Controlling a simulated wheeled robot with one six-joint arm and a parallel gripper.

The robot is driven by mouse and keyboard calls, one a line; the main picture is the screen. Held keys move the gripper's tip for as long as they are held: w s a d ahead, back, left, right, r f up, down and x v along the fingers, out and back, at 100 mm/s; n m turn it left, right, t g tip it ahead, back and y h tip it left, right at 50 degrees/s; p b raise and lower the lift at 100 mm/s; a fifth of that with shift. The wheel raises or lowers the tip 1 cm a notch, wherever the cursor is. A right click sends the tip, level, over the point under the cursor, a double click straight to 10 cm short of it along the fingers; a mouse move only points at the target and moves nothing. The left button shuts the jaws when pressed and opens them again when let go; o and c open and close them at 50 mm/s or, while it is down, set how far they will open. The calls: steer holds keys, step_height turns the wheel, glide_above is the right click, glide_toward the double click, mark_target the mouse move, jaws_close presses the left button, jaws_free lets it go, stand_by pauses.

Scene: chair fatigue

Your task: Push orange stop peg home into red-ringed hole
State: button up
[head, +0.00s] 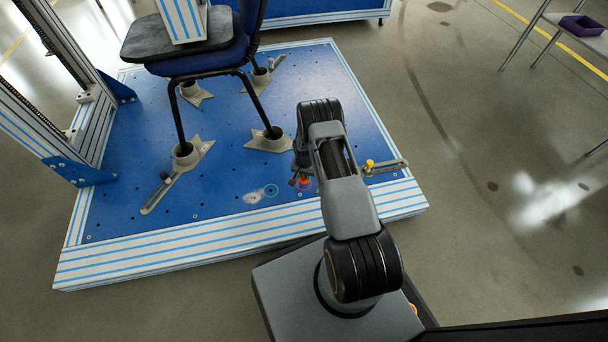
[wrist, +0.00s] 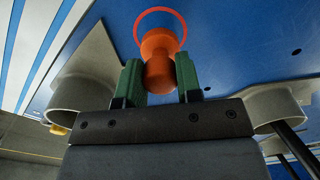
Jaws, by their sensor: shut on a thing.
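The orange stop peg (wrist: 158,45) is between the green fingers of my gripper (wrist: 159,80) in the wrist view. The fingers are shut on its near end. Its far end lies inside the outline of the red ring (wrist: 182,24) on the blue platform. The hole itself is hidden behind the peg, so I cannot tell how deep the peg sits. In the head view, the orange peg (head: 304,183) shows small beside my arm, low over the front of the platform. My gripper is mostly hidden there by the arm.
The blue platform (head: 225,150) carries a chair (head: 205,62) with its feet in grey clamps (head: 265,140). A grey slotted bracket with a yellow knob (head: 370,163) lies right of my arm. Grey foot holders flank my gripper in the wrist view.

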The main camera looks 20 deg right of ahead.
steer(key=shift+f+b, duration=1)
steer(key=shift+f, duration=0.15)
steer(key=o, duration=1)
steer(key=shift+c, duration=0.2)
step_height(320, 180, up, 14)
steer(key=p, duration=0.6)
